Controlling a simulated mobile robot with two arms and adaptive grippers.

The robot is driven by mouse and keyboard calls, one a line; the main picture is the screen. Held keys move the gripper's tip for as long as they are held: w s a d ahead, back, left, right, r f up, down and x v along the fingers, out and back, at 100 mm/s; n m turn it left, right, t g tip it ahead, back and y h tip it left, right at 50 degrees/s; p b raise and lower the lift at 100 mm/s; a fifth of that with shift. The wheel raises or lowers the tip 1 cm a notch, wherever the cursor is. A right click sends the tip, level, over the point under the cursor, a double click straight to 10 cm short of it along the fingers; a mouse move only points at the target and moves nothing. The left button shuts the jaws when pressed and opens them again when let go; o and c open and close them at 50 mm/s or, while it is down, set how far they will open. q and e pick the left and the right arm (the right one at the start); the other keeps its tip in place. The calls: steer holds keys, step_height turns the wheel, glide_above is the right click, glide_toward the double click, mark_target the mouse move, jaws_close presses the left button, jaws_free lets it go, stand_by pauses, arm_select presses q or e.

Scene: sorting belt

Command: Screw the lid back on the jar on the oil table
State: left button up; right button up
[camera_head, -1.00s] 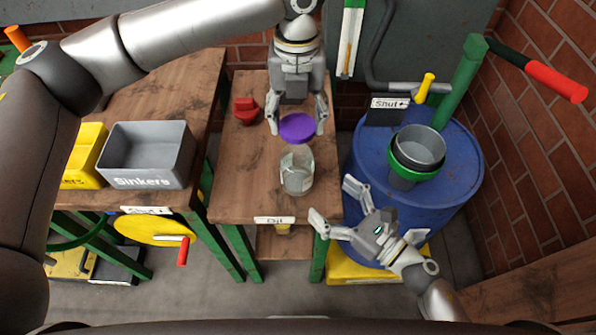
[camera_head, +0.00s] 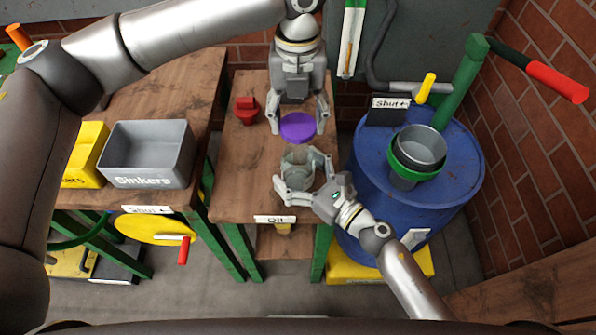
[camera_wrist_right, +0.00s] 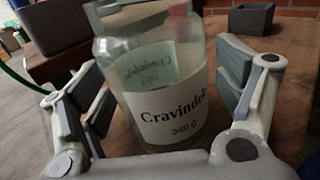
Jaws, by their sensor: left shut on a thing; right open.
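The glass jar (camera_head: 297,157) stands open on the oil table (camera_head: 240,185), near its front right part. Its white label shows in the right wrist view, where the jar (camera_wrist_right: 165,105) is between the fingers. My left gripper (camera_head: 298,128) is shut on the purple lid (camera_head: 297,127) and holds it behind the jar in the head view. My right gripper (camera_head: 303,182) is open, with its fingers on either side of the jar. In the wrist view the right gripper (camera_wrist_right: 165,110) shows gaps between the finger pads and the glass. The jar's lower part is partly hidden by the fingers.
A red object (camera_head: 246,110) stands on the table left of the lid. A blue drum (camera_head: 375,160) with a green-rimmed grey bucket (camera_head: 420,148) stands at the right. A grey Sinkers bin (camera_head: 150,155) is on the left table.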

mark_target(298, 169)
steer(key=c, duration=1.5)
arm_select(q)
steer(key=shift+f, duration=2.5)
steer(key=shift+f, duration=0.1)
steer(key=shift+f, duration=0.8)
steer(key=shift+f, duration=0.55)
arm_select(e)
jaws_close()
arm_select(q)
steer(key=m, duration=1.3)
steer(key=shift+s+d+m, duration=0.2)
steer(key=shift+d+m, duration=0.2)
